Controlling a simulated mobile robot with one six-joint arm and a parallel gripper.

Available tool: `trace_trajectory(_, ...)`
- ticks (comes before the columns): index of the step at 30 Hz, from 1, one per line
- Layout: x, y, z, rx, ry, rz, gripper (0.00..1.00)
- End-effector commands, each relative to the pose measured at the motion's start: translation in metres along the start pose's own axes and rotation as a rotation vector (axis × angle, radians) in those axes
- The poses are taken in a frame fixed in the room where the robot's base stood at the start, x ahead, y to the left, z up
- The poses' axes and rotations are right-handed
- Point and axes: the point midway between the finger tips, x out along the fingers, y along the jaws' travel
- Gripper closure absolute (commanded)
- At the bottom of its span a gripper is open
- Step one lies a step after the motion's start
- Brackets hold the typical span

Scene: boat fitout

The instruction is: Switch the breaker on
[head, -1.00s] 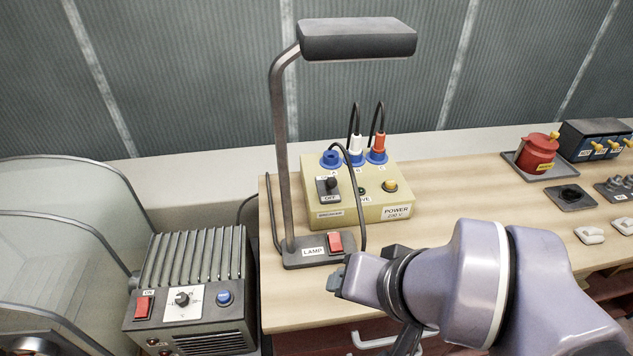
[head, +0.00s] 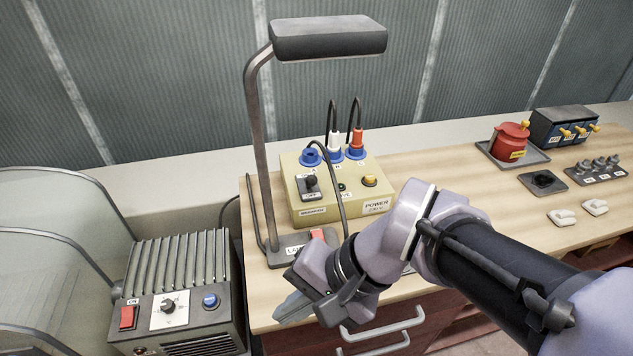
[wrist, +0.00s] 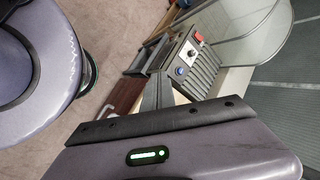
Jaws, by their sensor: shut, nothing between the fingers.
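The yellow power box (head: 345,210) stands on the bench, labelled BREAKER and POWER. Its breaker switch (head: 311,184) is a black knob on a dark plate at the box's left, with a readable OFF label below it. The exact position of the knob is too small to tell. My gripper (head: 291,309) is shut and empty, near the bench's front edge, in front of the lamp base and well apart from the breaker. In the wrist view the dark fingers (wrist: 157,92) are together, and the breaker is not in view.
A desk lamp (head: 258,130) with a red switch stands left of the box, its post and cable close to the breaker. Blue, white and red plugs (head: 335,150) rise behind. A ribbed heater (head: 175,270) stands left of the bench. The bench right of the box has free room.

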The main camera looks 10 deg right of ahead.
Motion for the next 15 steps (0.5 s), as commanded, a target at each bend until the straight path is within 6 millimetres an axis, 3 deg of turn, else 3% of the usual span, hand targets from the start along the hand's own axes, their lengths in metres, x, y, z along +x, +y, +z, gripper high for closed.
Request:
trace_trajectory(2, 0.017, -0.029, -0.002, 0.223, -0.185, -0.152, 1.0)
trace_trajectory(4, 0.023, -0.06, -0.021, 0.424, -0.299, -0.331, 1.0)
trace_trajectory(6, 0.024, -0.083, -0.062, 0.631, -0.357, -0.529, 1.0)
trace_trajectory(8, 0.024, -0.089, -0.11, 0.808, -0.356, -0.708, 1.0)
trace_trajectory(9, 0.023, -0.085, -0.145, 0.919, -0.33, -0.82, 1.0)
trace_trajectory(12, 0.024, -0.055, -0.217, 1.131, -0.217, -1.031, 1.0)
trace_trajectory(15, 0.025, -0.017, -0.263, 1.269, -0.093, -1.159, 1.0)
